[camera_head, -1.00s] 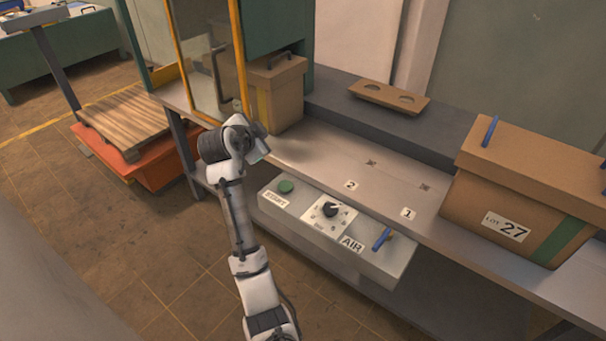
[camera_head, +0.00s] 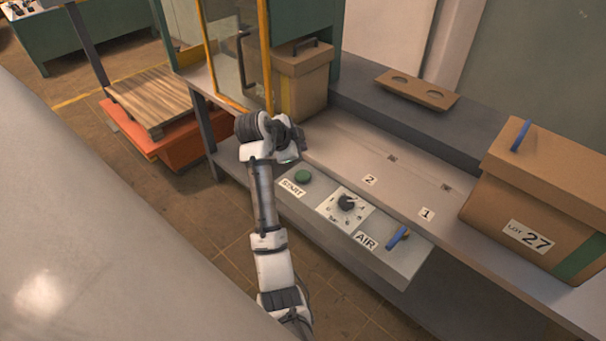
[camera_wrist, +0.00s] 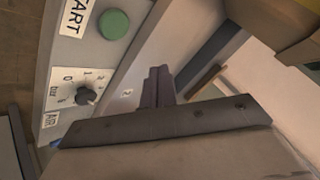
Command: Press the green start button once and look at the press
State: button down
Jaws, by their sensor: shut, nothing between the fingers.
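The green start button (camera_head: 303,177) is on the sloped grey control panel (camera_head: 398,268), beside the START label. It also shows in the wrist view (camera_wrist: 114,24), at the upper left. The press (camera_head: 235,50) is at the top, with a yellow-edged glass door and a dark handle; its inside is mostly hidden. My gripper is at the end of my arm near the button, its fingers hidden in the head view. In the wrist view my gripper (camera_wrist: 158,76) has its dark fingers shut together and empty, to the right of and below the button, not over it.
The panel also has a dial (camera_head: 346,202) and a blue AIR lever (camera_head: 397,238). A brown box marked LOT 27 (camera_head: 540,190) stands at the right of the bench. Another box (camera_head: 305,85) stands beside the press door. The bench around marks 1 and 2 is clear.

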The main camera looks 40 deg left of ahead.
aim_at(300, 177)
notch_tip(300, 177, down, 8)
jog(key=b, duration=0.4)
jog(key=shift+r, duration=0.2)
jog(key=shift+b, duration=0.3)
dwell(1.4)
jog(key=shift+f, duration=0.4)
jog(key=shift+f+b, duration=0.55)
jog(key=shift+f, duration=0.1)
dwell(0.6)
jog(key=shift+r, duration=0.1)
jog(key=shift+r+p, duration=0.75)
jog(key=shift+r, duration=0.3)
jog(key=shift+r+p, duration=1.75)
jog(key=shift+r, duration=0.7)
